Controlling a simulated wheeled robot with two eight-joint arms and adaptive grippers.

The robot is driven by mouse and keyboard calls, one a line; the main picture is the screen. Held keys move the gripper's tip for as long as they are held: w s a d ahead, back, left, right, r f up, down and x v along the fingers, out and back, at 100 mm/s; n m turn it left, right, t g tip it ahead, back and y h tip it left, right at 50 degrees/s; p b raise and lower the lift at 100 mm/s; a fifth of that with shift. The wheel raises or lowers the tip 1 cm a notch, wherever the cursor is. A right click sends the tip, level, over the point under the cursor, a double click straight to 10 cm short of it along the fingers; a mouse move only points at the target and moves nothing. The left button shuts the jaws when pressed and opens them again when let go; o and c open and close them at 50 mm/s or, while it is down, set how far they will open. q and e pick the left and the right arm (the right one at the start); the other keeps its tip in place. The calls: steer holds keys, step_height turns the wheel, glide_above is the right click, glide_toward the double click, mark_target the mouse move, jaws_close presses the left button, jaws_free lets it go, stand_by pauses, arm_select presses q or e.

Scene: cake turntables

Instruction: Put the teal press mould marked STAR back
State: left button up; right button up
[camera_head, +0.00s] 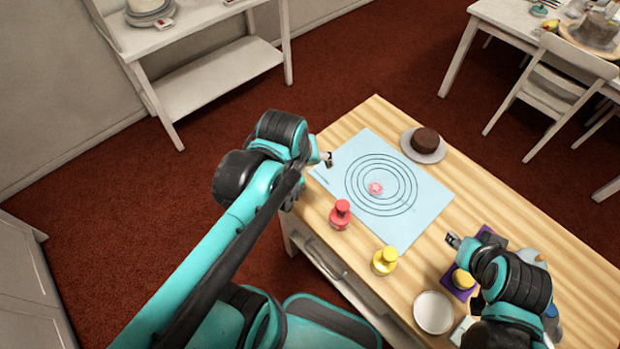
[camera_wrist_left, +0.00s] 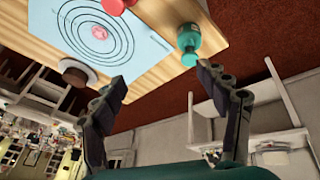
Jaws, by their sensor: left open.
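The teal press mould (camera_wrist_left: 188,45) stands near the table edge by the blue mat's corner in the left wrist view; its marking is not readable. It is hidden in the head view, where my left arm covers that area. My left gripper (camera_head: 328,159) is over the table's left edge. Its fingers are spread in the left wrist view (camera_wrist_left: 162,75), with the mould beyond and apart from them. My right gripper (camera_head: 453,240) hangs near a purple base (camera_head: 459,293) with a yellow-topped piece on it; its opening is unclear.
A pink piece (camera_head: 376,188) lies on the blue ringed mat (camera_head: 409,228). A red mould (camera_head: 340,215) and a yellow mould (camera_head: 385,261) stand along the front edge. A chocolate cake (camera_head: 425,140) sits on a plate at the back; a white bowl (camera_head: 433,312) is at the front right.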

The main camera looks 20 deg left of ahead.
arm_select(q)
steer(key=s+d+m, duration=0.1)
steer(key=m, duration=0.1)
steer(key=s+m+t, duration=0.1)
steer(key=m, duration=0.1)
steer(key=s+d+m+t, duration=0.1)
steer(key=m, duration=0.1)
steer(key=shift+s+d+m, duration=0.25)
steer(key=shift+d+m, duration=0.05)
steer(key=shift+f+b, duration=0.8)
